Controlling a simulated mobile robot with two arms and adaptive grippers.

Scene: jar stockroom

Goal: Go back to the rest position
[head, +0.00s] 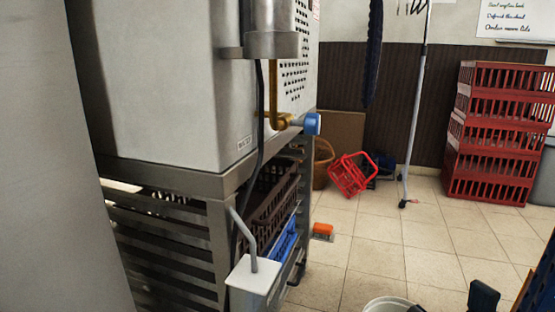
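Neither of my grippers shows clearly in the head view. A large steel machine (165,85) with a perforated side panel fills the left half, standing on a slatted metal stand (175,240). A brass pipe with a blue-handled valve (305,124) sticks out from its right side. No jar can be made out. Dark shapes (483,297) at the bottom right are cut off, and I cannot tell what they are.
Red stacked crates (500,120) stand at the back right. A tipped red basket (350,175) and an orange brush (323,231) lie on the tiles. A thin pole (413,130) stands mid-floor. A white bucket (388,305) is at the bottom edge. Tiled floor (390,245) is open between them.

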